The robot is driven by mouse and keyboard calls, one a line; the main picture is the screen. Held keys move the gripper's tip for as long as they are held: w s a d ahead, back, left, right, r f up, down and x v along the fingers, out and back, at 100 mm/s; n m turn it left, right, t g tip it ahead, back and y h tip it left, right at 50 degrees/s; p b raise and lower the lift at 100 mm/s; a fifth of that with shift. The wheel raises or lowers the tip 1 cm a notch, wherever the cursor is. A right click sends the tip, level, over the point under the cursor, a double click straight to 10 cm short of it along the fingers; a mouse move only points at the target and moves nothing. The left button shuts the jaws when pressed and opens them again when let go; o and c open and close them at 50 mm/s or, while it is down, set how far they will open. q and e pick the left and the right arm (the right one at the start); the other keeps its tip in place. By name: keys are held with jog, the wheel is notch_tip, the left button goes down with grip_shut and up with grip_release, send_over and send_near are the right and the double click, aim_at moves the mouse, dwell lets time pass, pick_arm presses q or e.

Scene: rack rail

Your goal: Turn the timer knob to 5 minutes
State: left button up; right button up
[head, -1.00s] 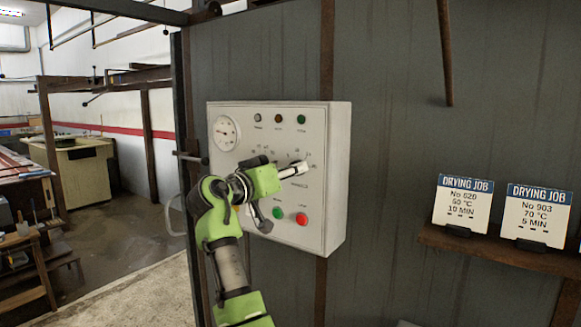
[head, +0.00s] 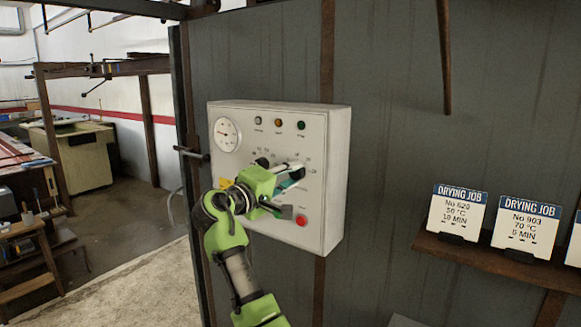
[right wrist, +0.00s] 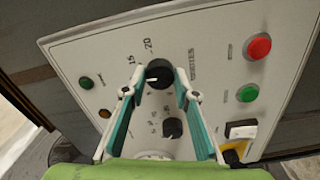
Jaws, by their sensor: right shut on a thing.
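The timer knob (right wrist: 158,74) is black, on the pale control box (head: 325,190), with "15", "20" and "MINUTES" printed around it in the right wrist view. A pale mark shows on its left part; the exact setting cannot be read. My right gripper (right wrist: 158,80) has a teal-lined finger on each side of the knob and is shut on it. My left gripper is not in view.
A second black knob (right wrist: 172,128) sits close by, between my fingers in the wrist view. Red (right wrist: 259,46) and green (right wrist: 249,93) buttons are at the right. A gauge (head: 227,134) is on the box. The drying job card No 903 (head: 527,223) reads 70 °C, 5 MIN.

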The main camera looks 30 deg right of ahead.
jog(key=shift+r+n+p, duration=0.15)
jog(key=shift+n+p, duration=2.85)
jog(key=shift+p, duration=0.2)
jog(key=shift+r+n+p, duration=0.1)
jog(key=shift+n+p, duration=2.9)
jog(key=shift+p, duration=0.15)
jog(key=o, duration=1.1)
jog(key=shift+d+f, duration=0.15)
jog(key=shift+f, duration=0.05)
jog(key=shift+a, duration=0.4)
jog(key=v, duration=1.1)
jog(key=shift+s+f, duration=0.1)
jog(key=shift+s, duration=0.05)
